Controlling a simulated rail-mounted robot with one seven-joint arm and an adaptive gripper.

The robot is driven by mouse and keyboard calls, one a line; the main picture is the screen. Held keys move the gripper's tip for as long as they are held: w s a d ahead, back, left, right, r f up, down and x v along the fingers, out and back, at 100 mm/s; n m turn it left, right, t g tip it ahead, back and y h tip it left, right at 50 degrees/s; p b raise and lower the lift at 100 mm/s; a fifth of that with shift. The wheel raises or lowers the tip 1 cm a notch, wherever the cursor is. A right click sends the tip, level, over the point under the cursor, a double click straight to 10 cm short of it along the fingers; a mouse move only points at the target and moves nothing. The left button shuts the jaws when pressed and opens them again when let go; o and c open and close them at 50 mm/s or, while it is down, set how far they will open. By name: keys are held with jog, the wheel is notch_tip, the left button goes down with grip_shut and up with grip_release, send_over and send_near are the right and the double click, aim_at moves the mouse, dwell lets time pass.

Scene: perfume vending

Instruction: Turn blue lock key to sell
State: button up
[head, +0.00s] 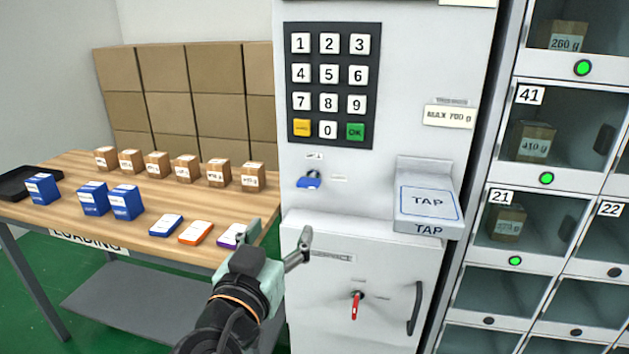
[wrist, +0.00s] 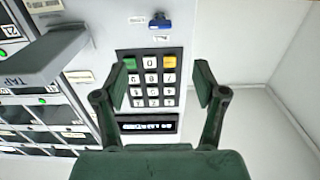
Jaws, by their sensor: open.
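The blue lock key (head: 308,182) sits in its lock on the white vending machine front (head: 360,190), below the keypad and left of the TAP shelf. It also shows in the wrist view (wrist: 160,24), near the top edge. My gripper (head: 279,231) is open and empty. In the head view it appears below and slightly left of the blue key, in front of the machine. In the wrist view my gripper (wrist: 164,78) has its two fingers spread wide, with the keypad seen between them. The fingers are apart from the key. The wrist picture appears upside down.
The keypad (head: 333,85) is above the key. The TAP shelf (head: 428,208) juts out at its right. A red key (head: 356,304) and a dark handle (head: 415,307) are on the lower door. A wooden table (head: 70,165) with boxes stands left; lockers (head: 565,175) stand right.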

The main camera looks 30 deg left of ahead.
jog(key=p, duration=0.7)
send_near(307, 187)
jog(key=x, duration=1.1)
jog(key=shift+w+a, duration=0.15)
jog(key=shift+w, duration=0.1)
jog(key=c, duration=1.1)
